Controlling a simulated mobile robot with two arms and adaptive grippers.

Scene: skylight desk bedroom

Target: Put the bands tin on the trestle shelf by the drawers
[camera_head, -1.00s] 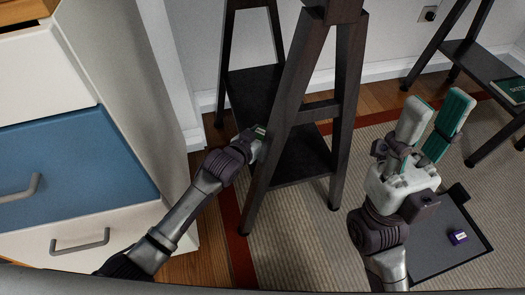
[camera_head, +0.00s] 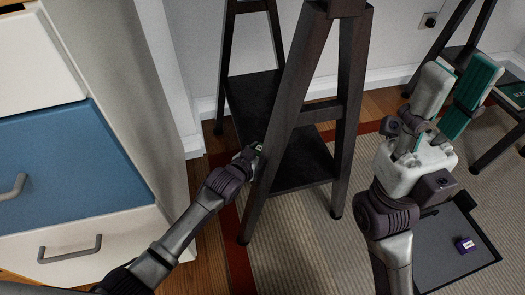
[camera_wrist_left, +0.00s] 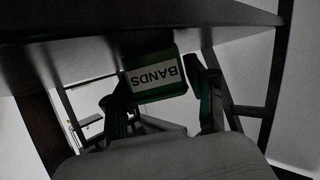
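The bands tin (camera_wrist_left: 155,78) is a green box with a white label reading BANDS upside down in the left wrist view. It sits between the fingers of my left gripper (camera_wrist_left: 160,98), which look closed on its sides. In the head view my left gripper (camera_head: 253,154) is partly behind a front leg of the dark trestle by the drawers; only a bit of the tin shows. The low dark trestle shelf (camera_head: 302,165) lies beside it. In the wrist view a dark board is close to the tin; contact is unclear. My right gripper (camera_head: 452,95) is open and empty.
White and blue drawers (camera_head: 70,165) stand at the left. A second trestle (camera_head: 485,75) with a green book (camera_head: 512,95) on its shelf is at the right. A grey tray (camera_head: 440,260) with a purple box (camera_head: 465,245) lies low at the right. Trestle legs hem in my left gripper.

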